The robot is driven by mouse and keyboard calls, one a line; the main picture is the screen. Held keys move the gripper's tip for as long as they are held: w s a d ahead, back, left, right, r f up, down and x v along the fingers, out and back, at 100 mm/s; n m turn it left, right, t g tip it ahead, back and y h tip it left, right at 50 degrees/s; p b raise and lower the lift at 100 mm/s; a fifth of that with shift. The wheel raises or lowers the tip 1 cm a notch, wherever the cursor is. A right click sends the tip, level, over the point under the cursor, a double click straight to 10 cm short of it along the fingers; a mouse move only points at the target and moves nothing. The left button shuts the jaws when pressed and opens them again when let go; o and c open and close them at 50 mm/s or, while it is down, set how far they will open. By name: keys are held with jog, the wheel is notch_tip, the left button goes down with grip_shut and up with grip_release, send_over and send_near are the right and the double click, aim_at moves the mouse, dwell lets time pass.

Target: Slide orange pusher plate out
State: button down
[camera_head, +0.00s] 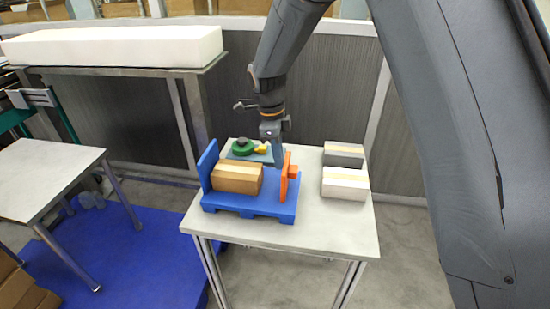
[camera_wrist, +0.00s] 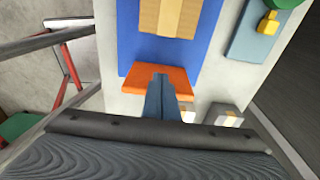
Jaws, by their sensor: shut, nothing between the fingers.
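The orange pusher plate (camera_head: 285,178) stands upright at the right part of a blue base (camera_head: 250,208) on the table. A cardboard box (camera_head: 238,178) lies on the base between the plate and the blue upright wall (camera_head: 208,165) at the left. My gripper (camera_head: 279,160) points down at the plate, its fingers shut and empty. In the wrist view the shut fingers (camera_wrist: 162,85) overlap the orange plate (camera_wrist: 150,78). I cannot tell whether they touch it. The box (camera_wrist: 170,18) lies beyond the plate there.
A grey-blue tray with a green round part (camera_head: 243,146) and a yellow piece (camera_head: 262,149) sits behind the base. A grey box (camera_head: 343,157) and a white box (camera_head: 345,186) stand at the right of the table (camera_head: 312,232). The table's front right is clear.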

jog(key=shift+s+d+p, duration=0.15)
jog(key=shift+d+p, duration=0.05)
jog(key=shift+d, duration=0.65)
jog(key=shift+s+d+p, duration=0.1)
jog(key=shift+d+p, duration=0.05)
jog(key=shift+d, duration=0.7)
jog(key=a, duration=0.3)
jog(key=shift+w, duration=0.25)
notch_tip(320, 180, up, 6)
jog(key=p, duration=0.3)
send_over(291, 168)
jog(key=a, duration=0.3)
jog(key=shift+w+a, duration=0.15)
jog(key=shift+a, duration=0.05)
